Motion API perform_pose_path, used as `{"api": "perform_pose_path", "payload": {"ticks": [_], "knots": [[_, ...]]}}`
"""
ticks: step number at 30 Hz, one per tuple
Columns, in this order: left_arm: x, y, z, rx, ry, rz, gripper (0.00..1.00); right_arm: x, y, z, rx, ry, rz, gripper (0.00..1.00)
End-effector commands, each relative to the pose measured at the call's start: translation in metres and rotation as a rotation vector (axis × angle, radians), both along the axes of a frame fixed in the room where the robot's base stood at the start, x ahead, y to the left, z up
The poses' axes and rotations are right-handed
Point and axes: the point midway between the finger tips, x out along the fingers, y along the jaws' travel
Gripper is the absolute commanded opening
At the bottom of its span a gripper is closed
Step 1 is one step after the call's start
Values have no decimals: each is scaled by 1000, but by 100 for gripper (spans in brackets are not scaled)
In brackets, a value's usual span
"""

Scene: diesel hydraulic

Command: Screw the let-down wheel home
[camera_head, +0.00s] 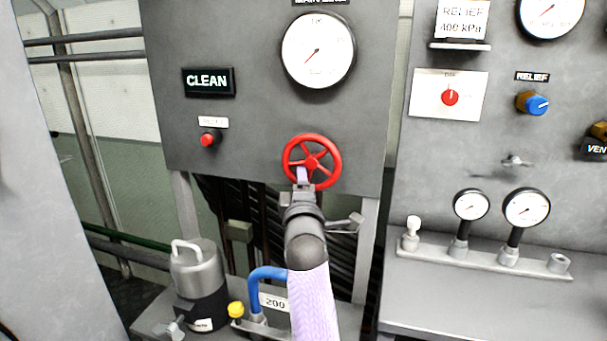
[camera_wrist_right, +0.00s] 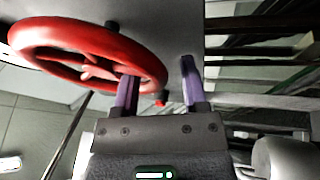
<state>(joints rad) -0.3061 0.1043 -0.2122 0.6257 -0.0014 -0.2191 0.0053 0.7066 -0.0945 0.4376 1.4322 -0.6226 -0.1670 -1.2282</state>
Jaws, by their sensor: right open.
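The red spoked wheel (camera_head: 312,161) is mounted on the grey panel below the large round gauge. In the right wrist view the wheel (camera_wrist_right: 75,36) fills the upper left, seen nearly edge-on. My right gripper (camera_head: 303,178) is at the wheel's lower part and hides some of it in the head view. In the wrist view its two pale purple fingers (camera_wrist_right: 158,82) stand apart, open. The left finger overlaps the rim and the right finger is outside it. I cannot tell whether either finger touches the rim. My left gripper is out of view.
A lit CLEAN sign (camera_head: 208,81) and a red button (camera_head: 208,139) are left of the wheel. A metal canister (camera_head: 196,268) and a blue pipe (camera_head: 262,276) stand below. Small gauges (camera_head: 526,207) line a ledge at the right. Bare panel surrounds the wheel.

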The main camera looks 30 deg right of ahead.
Motion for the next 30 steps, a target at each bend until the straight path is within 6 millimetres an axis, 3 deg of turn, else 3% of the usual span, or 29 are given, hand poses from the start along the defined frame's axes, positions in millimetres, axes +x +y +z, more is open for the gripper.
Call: {"api": "perform_pose_path", "payload": {"ticks": [8,15,16,30], "knots": [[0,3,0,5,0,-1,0,0,1,1,0,0,0,53],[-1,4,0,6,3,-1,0,0,1,0,1,2,1,2],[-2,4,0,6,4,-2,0,0,1,0,1,2,1,0],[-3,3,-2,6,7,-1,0,1,2,-2,7,2,3,0]]}}
